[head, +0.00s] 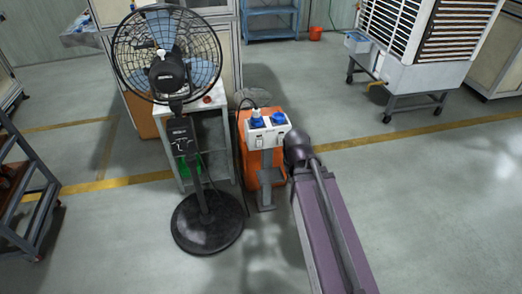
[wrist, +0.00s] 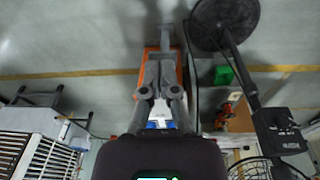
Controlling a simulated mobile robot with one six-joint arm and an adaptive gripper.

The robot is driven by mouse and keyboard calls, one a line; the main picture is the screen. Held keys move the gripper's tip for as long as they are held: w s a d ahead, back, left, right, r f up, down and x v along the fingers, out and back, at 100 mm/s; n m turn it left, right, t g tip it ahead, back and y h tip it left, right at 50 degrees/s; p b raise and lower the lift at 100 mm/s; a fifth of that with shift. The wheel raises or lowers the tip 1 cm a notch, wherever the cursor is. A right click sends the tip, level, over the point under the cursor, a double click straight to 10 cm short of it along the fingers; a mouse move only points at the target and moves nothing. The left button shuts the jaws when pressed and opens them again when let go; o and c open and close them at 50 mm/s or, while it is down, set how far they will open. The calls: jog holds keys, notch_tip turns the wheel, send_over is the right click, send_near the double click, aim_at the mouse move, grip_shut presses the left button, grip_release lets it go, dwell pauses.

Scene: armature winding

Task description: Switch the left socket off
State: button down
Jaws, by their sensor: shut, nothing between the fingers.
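A white socket box (head: 266,138) sits on top of an orange stand (head: 245,170) in the head view. Its left blue socket (head: 257,122) has a plug with a dark cable in it. Its right blue socket (head: 279,118) looks empty. The small switches on the front face are too small to read. In the wrist view, part of the blue and white socket box (wrist: 160,119) shows between my gripper's finger links. My gripper (wrist: 160,75) is shut and empty, in front of the box; contact cannot be told. In the head view I cannot make out its fingers.
A black pedestal fan (head: 168,70) stands left of the box, with a round base (head: 207,222) on the floor. A small grey table (head: 205,110) is behind it. A white air cooler (head: 425,65) stands at the back right. Open floor lies to the right.

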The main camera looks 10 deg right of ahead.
aim_at(260, 142)
jog(key=w+f+n+t+h+b, duration=0.1)
jog(key=w+f+n+t+b, duration=0.45)
jog(key=w+f+b, duration=0.8)
jog(key=w+f+n+t+h+b, duration=0.1)
jog(key=w+f+n+t+b, duration=0.7)
jog(key=b, duration=1)
jog(key=w+a+f+n+t+y+b, duration=0.4)
jog(key=w+n+b, duration=0.1)
jog(key=b, duration=0.8)
jog(key=shift+w, duration=0.5)
jog(key=shift+w+a+r, duration=0.1)
jog(key=w, duration=0.4)
jog(key=w+a+r, duration=0.1)
jog(key=w, duration=0.4)
jog(key=w+p, duration=0.1)
jog(key=w, duration=0.3)
jog(key=shift+w+a+r, duration=0.25)
jog(key=shift+w+r, duration=0.05)
jog(key=shift+r, duration=0.05)
